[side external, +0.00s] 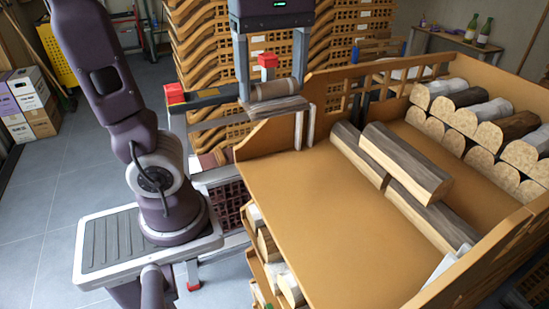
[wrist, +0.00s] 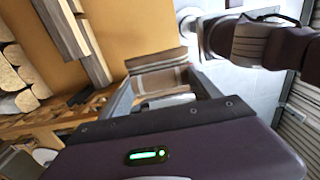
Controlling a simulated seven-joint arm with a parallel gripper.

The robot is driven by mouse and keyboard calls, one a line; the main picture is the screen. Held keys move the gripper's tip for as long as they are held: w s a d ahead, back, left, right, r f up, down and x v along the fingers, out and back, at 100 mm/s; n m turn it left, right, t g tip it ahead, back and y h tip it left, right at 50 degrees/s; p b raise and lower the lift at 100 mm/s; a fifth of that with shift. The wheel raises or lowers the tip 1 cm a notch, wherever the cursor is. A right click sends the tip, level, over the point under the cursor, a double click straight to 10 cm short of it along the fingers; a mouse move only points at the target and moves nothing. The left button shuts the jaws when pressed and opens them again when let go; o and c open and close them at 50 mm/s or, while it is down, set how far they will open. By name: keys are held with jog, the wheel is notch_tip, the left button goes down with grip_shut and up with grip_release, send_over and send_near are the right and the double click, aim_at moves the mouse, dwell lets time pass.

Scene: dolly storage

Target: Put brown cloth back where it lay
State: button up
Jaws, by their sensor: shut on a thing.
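The brown cloth (side external: 274,90) looks like a rolled bundle. In the wrist view the striped roll (wrist: 160,80) lies between the two fingers of my gripper (wrist: 164,86). A flat grey-brown piece (side external: 275,107) shows directly under the cloth; I cannot tell whether the two touch or are one thing. It also shows beyond the roll in the wrist view (wrist: 156,59).
The wooden bin (side external: 320,255) holds several grey-brown logs (side external: 405,160) and a stack of half-round logs (side external: 510,155) at the right. Its floor in front is bare. Tan crates (side external: 205,70) are stacked behind my gripper. Bottles (side external: 485,30) stand on a bench at the back.

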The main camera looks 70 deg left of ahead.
aim_at(264, 104)
notch_tip(264, 104, down, 14)
jog(key=shift+r, duration=0.2)
jog(key=o, duration=1.5)
jog(key=shift+f, duration=0.15)
notch_tip(264, 104, up, 12)
jog(key=shift+r, duration=0.1)
jog(key=m, duration=0.2)
jog(key=s+d+m+t, duration=0.1)
jog(key=m, duration=0.1)
jog(key=s+f+m+t, duration=0.1)
jog(key=m, duration=0.1)
jog(key=shift+s+d, duration=0.2)
jog(key=shift+d, duration=0.2)
jog(key=shift+s+d+f+m+t, duration=0.5)
jog(key=shift+f+m+t, duration=0.15)
jog(key=shift+m, duration=1.35)
jog(key=shift+s+d+f+m+t, duration=0.5)
jog(key=shift+f+m, duration=0.2)
jog(key=shift+m, duration=1.3)
jog(key=shift+s+d+f+m+t, duration=0.4)
jog(key=shift+f+m+t, duration=0.25)
jog(key=shift+m, duration=1.35)
